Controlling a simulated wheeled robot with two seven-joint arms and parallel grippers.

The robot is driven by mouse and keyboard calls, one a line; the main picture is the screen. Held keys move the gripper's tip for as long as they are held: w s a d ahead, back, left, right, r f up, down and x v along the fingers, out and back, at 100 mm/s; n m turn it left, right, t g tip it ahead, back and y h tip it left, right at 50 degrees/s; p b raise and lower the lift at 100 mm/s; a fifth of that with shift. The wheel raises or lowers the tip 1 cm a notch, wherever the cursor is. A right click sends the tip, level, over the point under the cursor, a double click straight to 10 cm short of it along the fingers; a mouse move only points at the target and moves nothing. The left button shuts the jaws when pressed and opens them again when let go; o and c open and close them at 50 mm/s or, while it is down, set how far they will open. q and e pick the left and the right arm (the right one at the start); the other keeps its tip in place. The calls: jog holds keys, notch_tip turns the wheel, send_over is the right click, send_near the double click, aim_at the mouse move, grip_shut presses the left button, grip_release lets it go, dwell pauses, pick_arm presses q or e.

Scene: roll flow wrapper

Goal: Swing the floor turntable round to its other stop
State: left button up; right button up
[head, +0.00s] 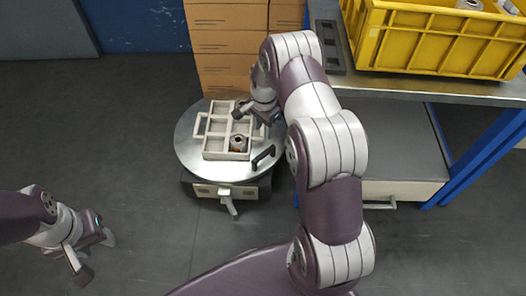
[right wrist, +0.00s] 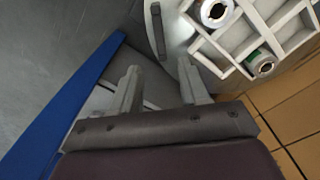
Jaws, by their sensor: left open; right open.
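The floor turntable (head: 187,155) is a round grey metal disc on a dark base. A black bar handle (head: 263,158) stands on its right front rim and also shows in the right wrist view (right wrist: 158,32). A pale compartment tray (head: 213,150) lies on the disc. A lever (head: 228,203) sticks out from the base front. My right gripper (head: 255,112) is open over the disc's back right part, beyond the handle. In the right wrist view its fingers (right wrist: 160,90) are apart with nothing between them. My left gripper (head: 92,252) is open and empty over the floor at the lower left.
The tray holds a roll (head: 238,142) in its front right compartment, and another shows in the right wrist view (right wrist: 261,63). Cardboard boxes (head: 230,50) stand behind. A blue-framed bench (head: 430,88) with a yellow crate (head: 440,40) is at right. Floor at left is clear.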

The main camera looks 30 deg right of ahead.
aim_at(264, 153)
notch_tip(264, 153, down, 13)
jog(key=b, duration=0.8)
jog(key=shift+r, duration=0.15)
grip_shut()
